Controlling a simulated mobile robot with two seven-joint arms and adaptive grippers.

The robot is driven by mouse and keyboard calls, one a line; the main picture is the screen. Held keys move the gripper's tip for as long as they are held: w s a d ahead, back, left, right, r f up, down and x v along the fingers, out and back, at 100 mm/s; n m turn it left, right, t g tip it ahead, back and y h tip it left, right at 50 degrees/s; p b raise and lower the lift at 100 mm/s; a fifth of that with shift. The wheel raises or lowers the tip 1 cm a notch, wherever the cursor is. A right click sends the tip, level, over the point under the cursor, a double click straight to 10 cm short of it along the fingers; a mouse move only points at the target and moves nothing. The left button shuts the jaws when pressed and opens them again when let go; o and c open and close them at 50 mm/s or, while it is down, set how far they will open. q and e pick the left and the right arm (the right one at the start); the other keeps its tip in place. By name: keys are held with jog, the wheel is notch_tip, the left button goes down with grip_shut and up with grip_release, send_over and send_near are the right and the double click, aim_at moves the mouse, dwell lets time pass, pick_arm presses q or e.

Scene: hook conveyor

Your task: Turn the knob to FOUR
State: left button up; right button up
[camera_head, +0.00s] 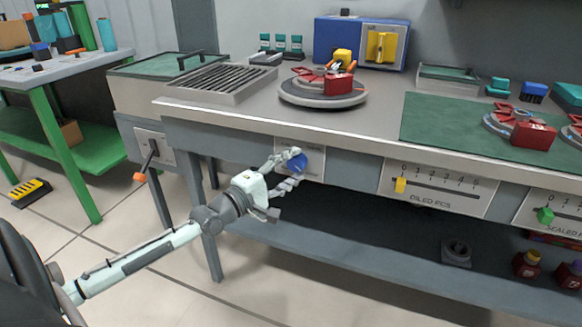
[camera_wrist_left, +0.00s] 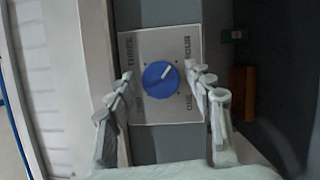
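The blue round knob (camera_head: 299,162) is on a pale plate on the front of the workbench. In the left wrist view the knob (camera_wrist_left: 159,79) has a white pointer mark aimed to the upper right, roughly toward the lettering FOUR. THREE reads on the plate's left side and ONE at its lower right. My left gripper (camera_head: 293,170) is open in front of the knob. In the left wrist view the gripper's fingers (camera_wrist_left: 160,76) stand on either side of the knob, with visible gaps. My right gripper is not in view.
Right of the knob are slider panels with a yellow slider (camera_head: 400,185) and a green slider (camera_head: 545,215). A lever (camera_head: 149,157) with an orange tip is on the left. A round turntable (camera_head: 322,92) with red parts stands on the bench. A grey shelf (camera_head: 350,255) runs below.

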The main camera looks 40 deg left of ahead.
pick_arm(q)
jog(key=shift+o, duration=0.4)
jog(key=s+a, duration=0.2)
jog(key=s, duration=1)
jog(key=shift+f, duration=0.25)
jog(key=s+d+f+m+g+y, duration=0.1)
jog(key=s+f+m+g, duration=0.15)
jog(key=f, duration=0.55)
jog(key=s+d+f+m+g, duration=0.1)
jog(key=f+m+g, duration=0.15)
jog(key=f, duration=0.55)
jog(key=s+d+f+m+g+y, duration=0.15)
jog(key=f+m, duration=0.25)
jog(key=f, duration=0.4)
jog(key=s+d+f+m+g+y, duration=0.1)
jog(key=s+d+f+m+g, duration=0.3)
jog(key=f, duration=0.4)
jog(key=s+d+f+m+g, duration=0.5)
jog(key=s+f+m, duration=0.1)
jog(key=s+f, duration=0.1)
jog(key=shift+s+d+f+y, duration=0.15)
jog(key=shift+d+f+y, duration=0.05)
jog(key=shift+f+y, duration=0.15)
